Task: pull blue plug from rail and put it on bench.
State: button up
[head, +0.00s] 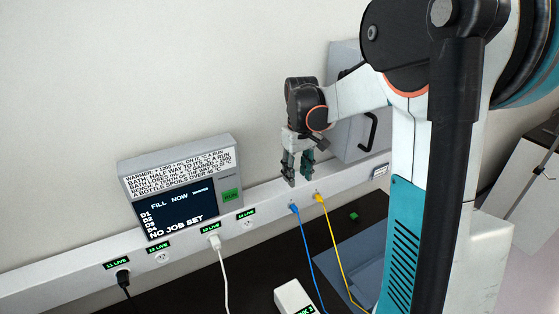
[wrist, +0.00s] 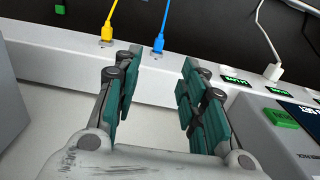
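The blue plug (head: 294,208) sits in the white rail (head: 262,201), its blue cable hanging down over the front. In the wrist view the blue plug (wrist: 158,44) shows at the rail's edge, between and beyond my fingertips. My gripper (head: 297,174) is open and empty, just above the rail near the blue plug. In the wrist view my gripper (wrist: 160,75) has its two fingers wide apart with the rail behind them. The dark bench (head: 262,297) lies below the rail, partly hidden by my arm.
A yellow plug (head: 319,197) is close beside the blue one. A white plug (head: 214,241) and a black plug (head: 122,275) sit farther left. A display panel (head: 180,205) stands behind the rail. A grey cabinet (head: 350,140) is behind my gripper. A white box (head: 292,297) is on the bench.

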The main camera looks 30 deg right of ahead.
aim_at(296, 209)
notch_tip(296, 209, down, 14)
jog(key=shift+r, duration=0.1)
dwell(0.5)
grip_shut()
dwell(0.3)
